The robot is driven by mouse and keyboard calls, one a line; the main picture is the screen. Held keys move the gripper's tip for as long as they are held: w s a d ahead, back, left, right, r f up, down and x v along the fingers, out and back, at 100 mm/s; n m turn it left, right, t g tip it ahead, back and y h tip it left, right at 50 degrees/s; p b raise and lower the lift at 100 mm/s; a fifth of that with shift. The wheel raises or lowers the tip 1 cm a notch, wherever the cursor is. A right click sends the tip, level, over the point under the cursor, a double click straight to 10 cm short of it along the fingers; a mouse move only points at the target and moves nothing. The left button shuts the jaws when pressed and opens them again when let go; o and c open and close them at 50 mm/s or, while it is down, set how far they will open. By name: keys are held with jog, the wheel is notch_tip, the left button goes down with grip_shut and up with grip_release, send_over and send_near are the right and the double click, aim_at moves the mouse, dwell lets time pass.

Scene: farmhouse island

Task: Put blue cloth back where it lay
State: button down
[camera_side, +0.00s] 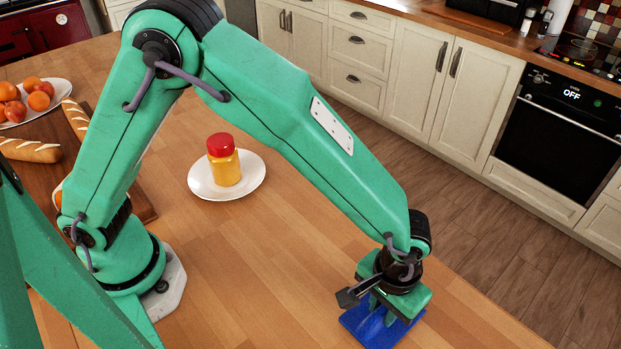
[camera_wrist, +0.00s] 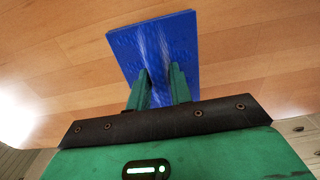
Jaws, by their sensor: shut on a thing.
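The blue cloth (camera_side: 379,330) is a flat, square-looking piece at the front right of the wooden island, directly under my gripper (camera_side: 383,312). In the wrist view the cloth (camera_wrist: 185,40) extends beyond the two green fingers, and my gripper (camera_wrist: 161,85) is shut on its near middle part, where the cloth creases between the fingertips. I cannot tell whether the cloth touches the island top or is held just above it. The part of the cloth under the gripper body is hidden.
A white plate (camera_side: 255,184) bears a yellow jar with a red lid (camera_side: 223,160). A cutting board (camera_side: 140,207) with bread (camera_side: 30,150) and a plate of fruit (camera_side: 62,87) lie at the left. The island top (camera_side: 250,265) between the plate and the cloth is clear; its edge runs close right of the cloth.

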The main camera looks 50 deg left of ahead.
aim_at(384, 308)
jog(key=shift+f, duration=0.2)
jog(key=c, duration=1.3)
grip_release()
jog(key=shift+o, duration=0.2)
notch_tip(384, 308, up, 12)
jog(key=shift+r, duration=0.15)
jog(key=shift+a, duration=0.1)
